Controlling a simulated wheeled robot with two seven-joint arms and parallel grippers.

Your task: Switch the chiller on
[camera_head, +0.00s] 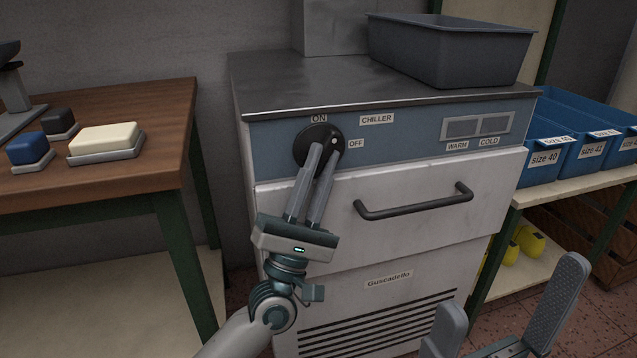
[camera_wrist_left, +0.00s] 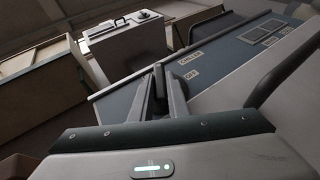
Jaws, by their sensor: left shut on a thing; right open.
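The chiller (camera_head: 390,215) is a pale cabinet with a blue control strip and a steel top. Its round black knob (camera_head: 311,146) sits at the strip's left, between the ON label above and the OFF label at right. A white dot on the knob shows at its upper right, between the two labels. My left gripper (camera_head: 324,152) is shut on the knob, and its fingers hide the knob's lower part. In the left wrist view the fingers (camera_wrist_left: 160,88) meet at the blue panel, with the knob mostly hidden. My right gripper (camera_head: 505,318) is open and empty at lower right.
A drawer handle (camera_head: 414,202) sticks out below the strip. A grey bin (camera_head: 450,50) stands on the chiller. A wooden table (camera_head: 100,170) with blocks is at left. Blue size-labelled bins (camera_head: 568,150) sit on a shelf at right.

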